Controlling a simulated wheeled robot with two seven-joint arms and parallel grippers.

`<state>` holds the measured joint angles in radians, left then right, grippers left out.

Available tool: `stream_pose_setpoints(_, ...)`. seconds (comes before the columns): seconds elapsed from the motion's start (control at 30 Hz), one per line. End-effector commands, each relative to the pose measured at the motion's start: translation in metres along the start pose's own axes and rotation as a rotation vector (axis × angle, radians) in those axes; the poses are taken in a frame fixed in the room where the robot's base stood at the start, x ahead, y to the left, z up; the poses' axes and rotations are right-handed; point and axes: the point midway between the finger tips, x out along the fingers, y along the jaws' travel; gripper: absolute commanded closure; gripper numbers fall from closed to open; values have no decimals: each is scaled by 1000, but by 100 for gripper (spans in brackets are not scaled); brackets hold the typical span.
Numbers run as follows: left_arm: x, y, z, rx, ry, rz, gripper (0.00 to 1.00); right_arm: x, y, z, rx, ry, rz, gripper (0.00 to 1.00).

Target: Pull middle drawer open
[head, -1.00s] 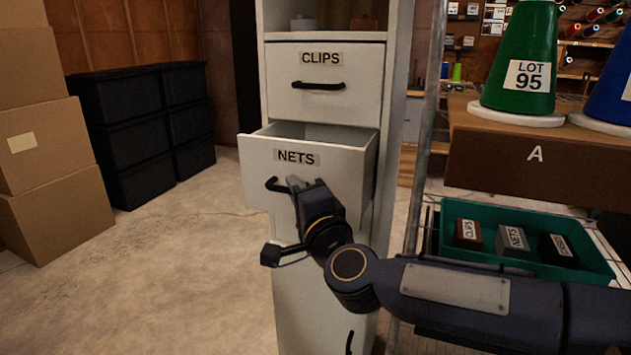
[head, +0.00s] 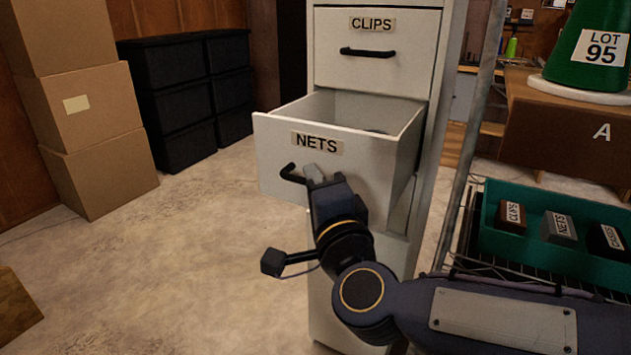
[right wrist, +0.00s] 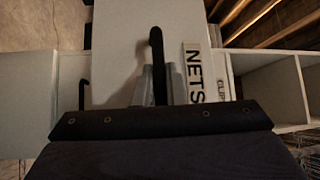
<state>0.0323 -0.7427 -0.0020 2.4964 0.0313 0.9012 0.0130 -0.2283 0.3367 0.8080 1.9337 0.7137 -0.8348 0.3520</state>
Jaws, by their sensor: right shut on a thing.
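The middle drawer (head: 270,150), labelled NETS, stands well out of the white cabinet (head: 437,75). Part of its inside shows from above, with something dark at the back. My right gripper (head: 312,175) is shut on its black handle (head: 290,173). In the right wrist view the grey fingers sit on both sides of the handle (right wrist: 156,50), beside the NETS label (right wrist: 194,75). The top drawer (head: 345,70), labelled CLIPS, is closed. A lower front is mostly hidden behind my right arm. My left gripper is not seen.
A wire rack at the right holds a green tray (head: 487,222) with several labelled blocks. Above it, a green cone (head: 590,50) stands on a brown shelf (head: 540,130). Cardboard boxes (head: 85,110) and black bins (head: 165,65) stand at the left.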

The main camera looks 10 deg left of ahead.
Motion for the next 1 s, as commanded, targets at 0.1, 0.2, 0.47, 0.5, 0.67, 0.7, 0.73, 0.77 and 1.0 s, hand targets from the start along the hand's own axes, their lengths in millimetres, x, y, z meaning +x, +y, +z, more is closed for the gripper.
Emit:
stream_pose_setpoints(0.1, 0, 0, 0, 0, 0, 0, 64, 0, 1, 0, 0, -2, 1, 78)
stream_pose_setpoints(0.2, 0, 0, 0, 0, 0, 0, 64, 0, 1, 0, 0, -1, 1, 68)
stream_pose_setpoints(0.47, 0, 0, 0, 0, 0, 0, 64, -1, 0, 0, -1, -1, 0, 68)
stream_pose_setpoints(0.5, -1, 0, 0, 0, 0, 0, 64, -3, 0, 0, -1, -1, 0, 68)
stream_pose_setpoints(0.67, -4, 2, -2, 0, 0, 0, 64, -23, -2, 0, -5, -1, -2, 68)
stream_pose_setpoints(0.7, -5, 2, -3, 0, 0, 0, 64, -31, -2, 0, -5, 0, -2, 68)
stream_pose_setpoints(0.73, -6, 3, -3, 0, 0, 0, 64, -36, -2, 0, -4, -1, -2, 68)
stream_pose_setpoints(0.77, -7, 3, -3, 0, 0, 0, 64, -42, -3, 0, -5, 0, -2, 68)
stream_pose_setpoints(1.0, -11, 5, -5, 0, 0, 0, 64, -73, -1, 0, -3, -1, -1, 68)
